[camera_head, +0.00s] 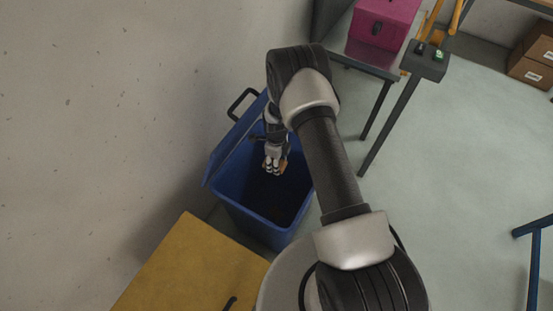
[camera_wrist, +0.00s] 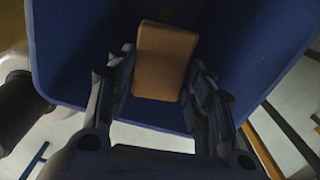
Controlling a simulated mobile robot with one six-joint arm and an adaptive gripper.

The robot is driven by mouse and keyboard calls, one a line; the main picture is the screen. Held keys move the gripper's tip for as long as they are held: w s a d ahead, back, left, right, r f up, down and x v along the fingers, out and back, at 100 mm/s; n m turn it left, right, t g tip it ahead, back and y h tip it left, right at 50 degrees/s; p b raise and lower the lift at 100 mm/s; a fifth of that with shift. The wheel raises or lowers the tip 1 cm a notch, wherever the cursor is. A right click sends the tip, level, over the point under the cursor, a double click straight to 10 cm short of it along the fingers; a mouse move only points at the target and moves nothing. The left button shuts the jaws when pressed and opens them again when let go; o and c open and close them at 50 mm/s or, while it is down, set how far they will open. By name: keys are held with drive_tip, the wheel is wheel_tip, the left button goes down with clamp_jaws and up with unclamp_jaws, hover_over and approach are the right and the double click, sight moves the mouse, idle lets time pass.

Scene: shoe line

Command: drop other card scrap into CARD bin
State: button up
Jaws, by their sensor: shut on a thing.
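A brown card scrap (camera_wrist: 164,62) is between my gripper's fingers in the wrist view, and my gripper (camera_wrist: 160,85) is shut on it. In the head view my gripper (camera_head: 275,166) hangs over the mouth of a blue bin (camera_head: 262,228), and a little of the scrap (camera_head: 283,165) shows at the fingertips. The bin's blue wall (camera_wrist: 75,50) fills much of the wrist view around the scrap. The bin's inside is dark and its floor is hard to make out. No label on the bin is readable.
A yellow-brown surface (camera_head: 185,270) stands just below the bin in the picture. A metal table (camera_head: 367,56) with a magenta box (camera_head: 383,22) is at upper right. A control box (camera_head: 425,60) sits on a post. The grey wall is close on the left; open floor lies to the right.

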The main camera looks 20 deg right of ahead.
drive_tip(key=shift+f, duration=0.45)
drive_tip(key=o, duration=0.9)
drive_tip(key=shift+o, duration=0.2)
drive_tip(key=shift+r, duration=0.2)
